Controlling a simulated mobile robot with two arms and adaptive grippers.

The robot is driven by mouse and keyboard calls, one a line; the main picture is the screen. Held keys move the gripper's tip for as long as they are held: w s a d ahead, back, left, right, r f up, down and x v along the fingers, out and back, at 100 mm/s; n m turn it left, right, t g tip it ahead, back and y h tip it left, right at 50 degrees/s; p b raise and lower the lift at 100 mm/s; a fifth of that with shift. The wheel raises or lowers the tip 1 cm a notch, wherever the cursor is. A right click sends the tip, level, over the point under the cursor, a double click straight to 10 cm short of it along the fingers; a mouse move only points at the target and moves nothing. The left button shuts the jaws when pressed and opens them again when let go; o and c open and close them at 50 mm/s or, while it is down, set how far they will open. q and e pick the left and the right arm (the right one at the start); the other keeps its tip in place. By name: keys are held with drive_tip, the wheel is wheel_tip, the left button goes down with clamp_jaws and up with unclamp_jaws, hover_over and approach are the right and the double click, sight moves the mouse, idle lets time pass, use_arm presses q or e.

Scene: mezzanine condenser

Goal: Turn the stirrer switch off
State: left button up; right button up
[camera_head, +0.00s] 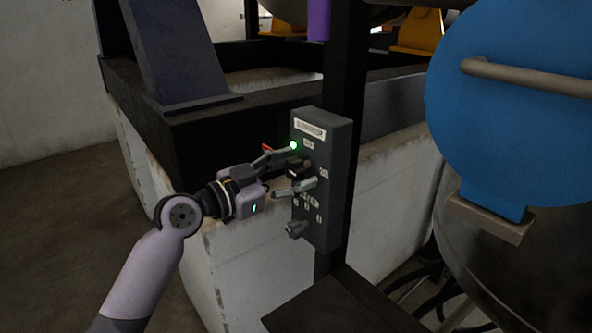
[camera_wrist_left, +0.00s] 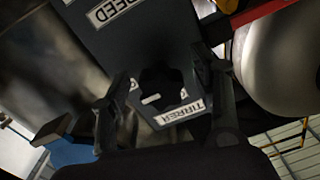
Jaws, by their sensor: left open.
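The grey control box (camera_head: 328,210) is fixed to a dark post in the head view. A green lamp (camera_head: 293,145) glows on its upper face. The stirrer switch (camera_head: 297,172) is a dark knob below that lamp. In the left wrist view the knob (camera_wrist_left: 160,88) has a white pointer mark and sits beside a label partly reading "TIRRER" (camera_wrist_left: 180,112). My left gripper (camera_head: 304,168) is open at the box, with one finger on each side of the knob. I cannot tell whether the fingers touch it. My right gripper is out of view.
A second knob (camera_head: 297,229) sticks out low on the box, below the "SPEED" label (camera_wrist_left: 111,9). A large blue disc (camera_head: 510,120) with a handle stands to the right. A pale low wall (camera_head: 265,260) lies behind the box. Open floor (camera_head: 60,215) is at left.

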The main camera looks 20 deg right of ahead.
use_arm(q)
drive_tip(key=shift+c, duration=1)
drive_tip(key=c, duration=1)
drive_tip(key=shift+o, duration=0.2)
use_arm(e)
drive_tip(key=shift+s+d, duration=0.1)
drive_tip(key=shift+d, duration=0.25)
